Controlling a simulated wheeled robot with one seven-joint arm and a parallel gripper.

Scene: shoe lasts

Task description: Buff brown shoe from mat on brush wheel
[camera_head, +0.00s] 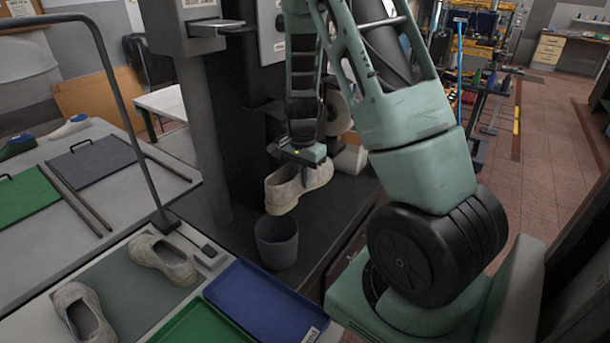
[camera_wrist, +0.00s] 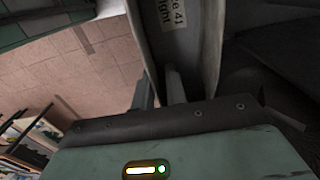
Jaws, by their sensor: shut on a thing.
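My gripper (camera_head: 303,158) is shut on a light greyish-brown shoe (camera_head: 286,192) and holds it upright above the dark machine base. In the wrist view the fingers (camera_wrist: 160,92) pinch the shoe's wall (camera_wrist: 205,50), which bears a white label with "41" and a partly cut word ending in "ight". A pale round wheel (camera_head: 338,113), which looks like the brush wheel, sits on the machine behind my arm. The shoe is below and left of it, apparently apart. Two similar shoes (camera_head: 163,258) (camera_head: 84,312) stand on a grey mat (camera_head: 130,290) at lower left.
A dark bin (camera_head: 277,243) stands just below the held shoe. A blue tray (camera_head: 262,305) and a green tray (camera_head: 195,325) lie at the front. A bent metal rod (camera_head: 118,95) rises over the left table. The machine's column (camera_head: 205,130) stands left of my gripper.

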